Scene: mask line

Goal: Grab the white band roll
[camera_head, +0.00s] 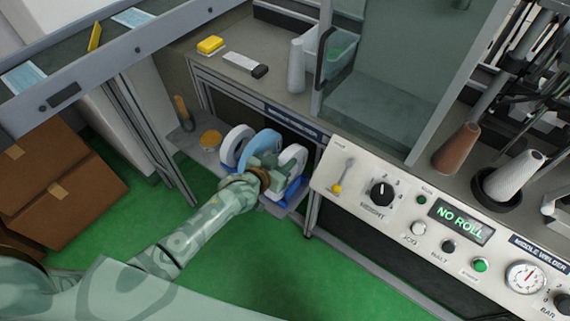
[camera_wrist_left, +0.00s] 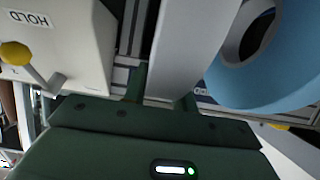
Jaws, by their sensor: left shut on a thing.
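A white band roll (camera_head: 295,157) stands upright at the right end of a row of rolls on a low shelf. My left gripper (camera_head: 272,168) reaches in from the front and is shut on this roll. In the left wrist view the white band roll (camera_wrist_left: 192,45) shows edge-on between the two fingers of my left gripper (camera_wrist_left: 163,88). A blue roll (camera_head: 262,147) stands just left of it, and fills the right side of the wrist view (camera_wrist_left: 268,75). Another white roll (camera_head: 232,142) stands left of the blue one. My right gripper is not in view.
The control panel (camera_head: 400,222), reading NO ROLL, lies close to the right of the rolls. Cardboard boxes (camera_head: 60,185) stand at the far left. The green floor (camera_head: 270,255) in front is clear.

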